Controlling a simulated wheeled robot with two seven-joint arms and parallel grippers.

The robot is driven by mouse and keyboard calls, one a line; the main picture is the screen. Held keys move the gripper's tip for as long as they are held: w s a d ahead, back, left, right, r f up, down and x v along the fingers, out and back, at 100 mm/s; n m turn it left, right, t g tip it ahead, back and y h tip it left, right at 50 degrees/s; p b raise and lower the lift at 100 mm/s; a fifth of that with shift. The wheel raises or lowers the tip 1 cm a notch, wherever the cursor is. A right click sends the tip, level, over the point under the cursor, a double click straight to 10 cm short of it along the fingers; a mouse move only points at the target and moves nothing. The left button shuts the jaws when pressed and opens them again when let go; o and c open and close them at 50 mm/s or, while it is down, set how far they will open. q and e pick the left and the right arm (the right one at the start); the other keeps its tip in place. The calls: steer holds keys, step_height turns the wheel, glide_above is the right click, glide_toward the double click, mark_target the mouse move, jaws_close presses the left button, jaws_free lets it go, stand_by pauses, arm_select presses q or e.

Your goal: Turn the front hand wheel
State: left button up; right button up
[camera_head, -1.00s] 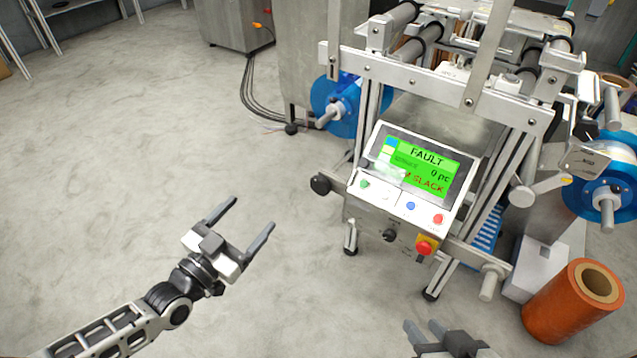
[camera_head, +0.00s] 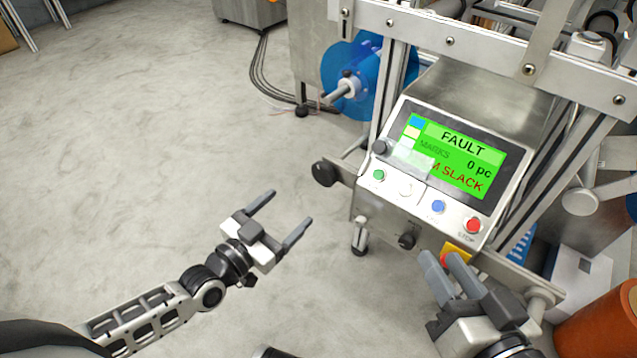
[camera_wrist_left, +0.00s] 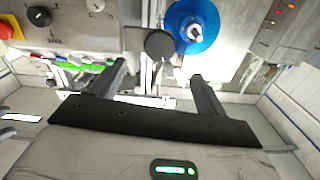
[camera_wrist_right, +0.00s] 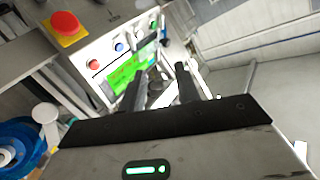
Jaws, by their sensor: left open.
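A black round hand wheel (camera_head: 325,172) sits on a shaft at the left of the machine's front, beside the control panel. In the left wrist view the hand wheel (camera_wrist_left: 159,45) shows as a dark disc ahead of the fingers, above the gap between them. My left gripper (camera_head: 288,210) is open and empty, below and left of the wheel and apart from it. My right gripper (camera_head: 440,258) is empty, its fingers a narrow gap apart, in front of the panel's lower right. It partly hides the yellow-based stop button; the red button (camera_wrist_right: 66,23) shows in the right wrist view.
The control panel screen (camera_head: 455,158) reads FAULT and SLACK on green. A blue reel (camera_head: 368,75) is behind the wheel. An orange roll (camera_head: 605,335) stands at lower right. The floor at left is clear. Cables (camera_head: 258,75) lie at the back.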

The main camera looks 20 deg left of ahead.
mark_target(322, 178)
arm_select(q)
steer(key=b+x, duration=0.2)
steer(key=x, duration=0.8)
steer(key=shift+f+b, duration=0.15)
steer(key=shift+b, duration=0.2)
steer(key=shift+w+d, duration=0.2)
steer(key=shift+w, duration=0.3)
arm_select(e)
steer(key=shift+a+r+m+t+y, duration=0.4)
steer(key=shift+r+m+y, duration=0.15)
steer(key=shift+m+y, duration=0.05)
arm_select(q)
steer(key=c, duration=1)
